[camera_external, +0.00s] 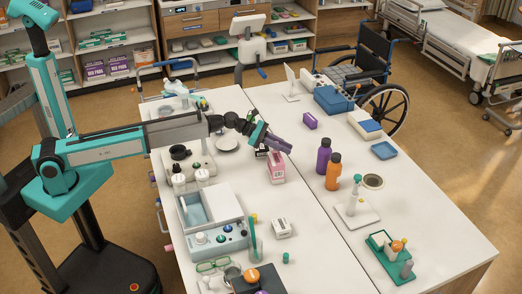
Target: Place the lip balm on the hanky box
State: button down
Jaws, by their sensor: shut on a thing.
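My gripper (276,143) hangs over the middle of the near white table, just above a pink box (277,171) with a pale label. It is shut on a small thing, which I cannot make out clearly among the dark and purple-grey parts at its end. I cannot pick out the lip balm for certain. I cannot tell for sure which box is the hanky box; the pink box stands upright below the jaws, and whether they touch it is unclear.
A blue-and-white device (211,217) and white bottles (202,177) are to the left. Table around the pink box is fairly clear.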

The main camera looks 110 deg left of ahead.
jog(key=shift+w+f+p, duration=0.1)
jog(key=shift+f+p, duration=0.5)
jog(key=shift+f, duration=1.2)
jog(key=shift+f, duration=0.1)
jog(key=c, duration=1.7)
grip_release()
jog(key=shift+o, duration=0.2)
jog(key=b+v, duration=0.3)
jog(key=v, duration=0.9)
jog(key=shift+r, duration=0.2)
jog(key=shift+a, duration=0.1)
